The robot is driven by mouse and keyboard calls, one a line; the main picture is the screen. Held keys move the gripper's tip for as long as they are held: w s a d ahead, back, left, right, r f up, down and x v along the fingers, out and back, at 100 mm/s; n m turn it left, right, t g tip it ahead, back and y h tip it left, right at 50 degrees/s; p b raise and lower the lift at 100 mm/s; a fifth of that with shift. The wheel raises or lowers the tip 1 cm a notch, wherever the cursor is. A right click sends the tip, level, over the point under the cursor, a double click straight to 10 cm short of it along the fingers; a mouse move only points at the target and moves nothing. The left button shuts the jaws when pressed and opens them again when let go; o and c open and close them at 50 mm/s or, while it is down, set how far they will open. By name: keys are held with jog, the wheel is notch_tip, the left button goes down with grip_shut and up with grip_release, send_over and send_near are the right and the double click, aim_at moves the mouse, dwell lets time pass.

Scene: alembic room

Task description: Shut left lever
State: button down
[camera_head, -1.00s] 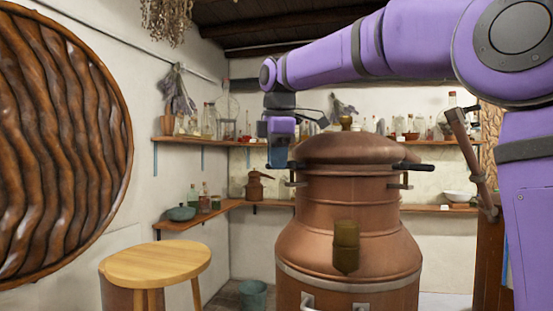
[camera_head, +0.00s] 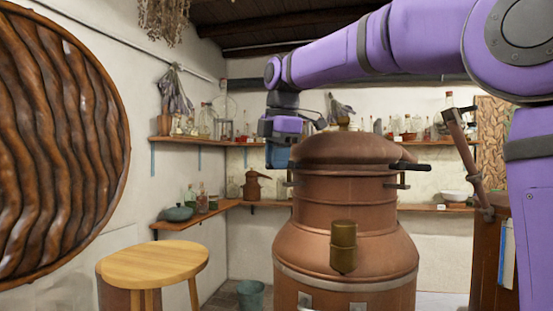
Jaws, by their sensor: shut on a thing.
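A large copper still (camera_head: 345,240) with a domed lid (camera_head: 350,149) stands right of the middle. A bracket for the left lever (camera_head: 292,183) shows at the left of its neck. The left lever itself is mostly hidden behind my gripper. The right lever (camera_head: 410,166) is a dark handle sticking out level to the right under the lid's rim. My gripper (camera_head: 278,166) points down at the lid's left edge. It is shut on the left lever, though the fingertips and the grip are small and hard to see.
A round wooden stool (camera_head: 155,263) stands at the front left, with a bucket (camera_head: 251,293) on the floor behind it. Shelves (camera_head: 195,141) with bottles and pots line the walls. A large carved wooden disc (camera_head: 55,150) fills the left edge. A wooden piece with a jointed arm (camera_head: 465,150) stands at right.

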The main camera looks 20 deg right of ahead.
jog(key=c, duration=1.1)
grip_release()
notch_tip(320, 180, up, 11)
jog(key=s, duration=0.2)
jog(key=shift+d+f, duration=0.2)
